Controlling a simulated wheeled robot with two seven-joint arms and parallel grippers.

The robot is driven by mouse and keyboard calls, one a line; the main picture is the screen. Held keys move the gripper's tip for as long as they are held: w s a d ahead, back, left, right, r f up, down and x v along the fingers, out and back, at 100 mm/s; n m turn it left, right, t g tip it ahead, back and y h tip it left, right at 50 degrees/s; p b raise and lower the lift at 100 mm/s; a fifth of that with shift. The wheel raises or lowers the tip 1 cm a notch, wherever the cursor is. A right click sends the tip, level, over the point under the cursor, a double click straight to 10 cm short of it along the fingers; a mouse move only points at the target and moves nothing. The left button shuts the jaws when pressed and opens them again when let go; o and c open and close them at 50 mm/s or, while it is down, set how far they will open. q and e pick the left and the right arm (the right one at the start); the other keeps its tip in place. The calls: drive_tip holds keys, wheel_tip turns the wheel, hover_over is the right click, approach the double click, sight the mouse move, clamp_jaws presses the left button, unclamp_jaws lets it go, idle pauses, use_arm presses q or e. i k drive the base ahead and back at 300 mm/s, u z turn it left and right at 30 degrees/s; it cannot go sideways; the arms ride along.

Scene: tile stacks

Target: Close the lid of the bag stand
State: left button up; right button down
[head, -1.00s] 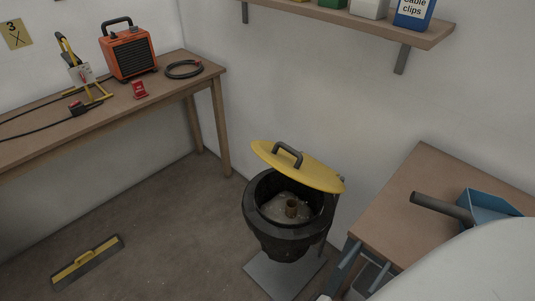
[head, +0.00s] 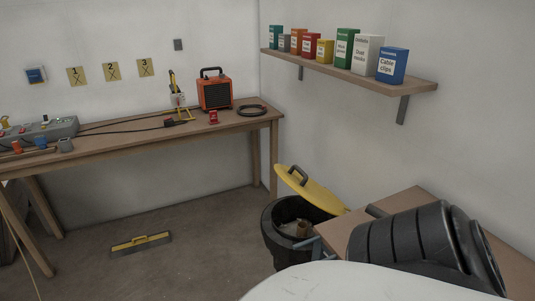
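The bag stand (head: 276,242) is a dark round bin at the lower middle of the head view. Its yellow lid (head: 318,195) with a dark grey handle (head: 297,174) is open and tilted, raised at the left and lower toward the right. Under the lid, the stand's opening shows a pale liner and a brownish item inside. Neither of my grippers is in view.
A wooden table (head: 420,195) stands close right of the stand, partly hidden by a black ribbed shape that seems my own arm. A shelf (head: 350,72) with boxes hangs above. A workbench (head: 140,134) is at left. A yellow-edged broom head (head: 141,243) lies on open floor.

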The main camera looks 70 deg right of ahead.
sight(294, 176)
drive_tip(key=z, duration=0.25)
drive_tip(key=i, duration=1.9)
drive_tip(key=z, duration=1.45)
drive_tip(key=i, duration=1.15)
drive_tip(key=z, duration=1.8)
drive_tip(key=i, duration=0.15)
drive_tip(key=u, duration=0.2)
